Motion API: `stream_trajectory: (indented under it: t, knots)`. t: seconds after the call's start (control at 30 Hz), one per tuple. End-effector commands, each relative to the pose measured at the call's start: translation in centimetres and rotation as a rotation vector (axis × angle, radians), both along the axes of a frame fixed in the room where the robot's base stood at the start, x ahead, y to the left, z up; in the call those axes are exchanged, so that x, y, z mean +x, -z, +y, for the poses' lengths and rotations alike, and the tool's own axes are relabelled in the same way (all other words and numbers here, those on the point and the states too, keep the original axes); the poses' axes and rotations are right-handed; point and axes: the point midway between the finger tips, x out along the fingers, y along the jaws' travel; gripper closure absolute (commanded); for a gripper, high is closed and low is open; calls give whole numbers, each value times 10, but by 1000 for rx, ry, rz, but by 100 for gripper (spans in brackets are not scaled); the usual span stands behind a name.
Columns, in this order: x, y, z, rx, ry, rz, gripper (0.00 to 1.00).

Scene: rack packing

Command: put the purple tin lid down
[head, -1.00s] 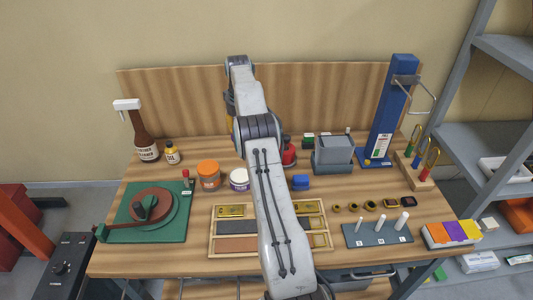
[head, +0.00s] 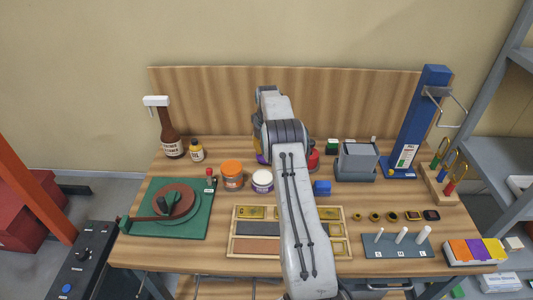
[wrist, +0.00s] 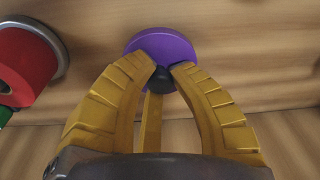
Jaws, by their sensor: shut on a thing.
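The purple tin lid (wrist: 172,43) is a flat disc with a dark knob (wrist: 160,79), seen in the wrist view at the top middle. My gripper (wrist: 160,72) has yellow fingers, which are closed around the knob. In the head view my arm hides most of the gripper; a small purple patch of the lid (head: 261,158) shows at the arm's left side, behind the white tin. The white tin with a purple label (head: 262,182) stands on the bench left of my arm. Whether the lid touches the bench cannot be told.
An orange-lidded tin (head: 232,175) stands left of the white tin. A red item (wrist: 25,65) is left of the lid in the wrist view. A wooden back panel (head: 220,105) closes the bench's rear.

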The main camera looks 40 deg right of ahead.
Motion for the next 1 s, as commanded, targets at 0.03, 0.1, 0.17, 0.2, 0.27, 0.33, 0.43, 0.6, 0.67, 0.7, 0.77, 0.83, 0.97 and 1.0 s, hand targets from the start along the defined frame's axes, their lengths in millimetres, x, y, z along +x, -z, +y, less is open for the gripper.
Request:
stream_trajectory:
  t: [0.03,0.1,0.17,0.2,0.27,0.33,0.43,0.6,0.67,0.7,0.77,0.83,0.97,1.0]
  knots:
    - [0,5,0,1,0,2,100]
    - [0,12,0,1,0,2,100]
    - [0,16,0,0,0,0,100]
    - [0,17,0,0,0,0,100]
    - [0,18,0,0,0,-1,100]
    - [0,19,0,0,0,-1,100]
    - [0,19,0,0,0,-1,100]
    - [0,21,0,0,0,0,100]
    - [0,23,0,0,0,0,100]
    - [0,22,0,0,0,-1,77]
    - [0,22,0,0,0,0,71]
    - [0,22,0,0,0,0,65]
    - [0,22,0,0,0,0,57]
    - [0,22,0,0,0,-1,57]
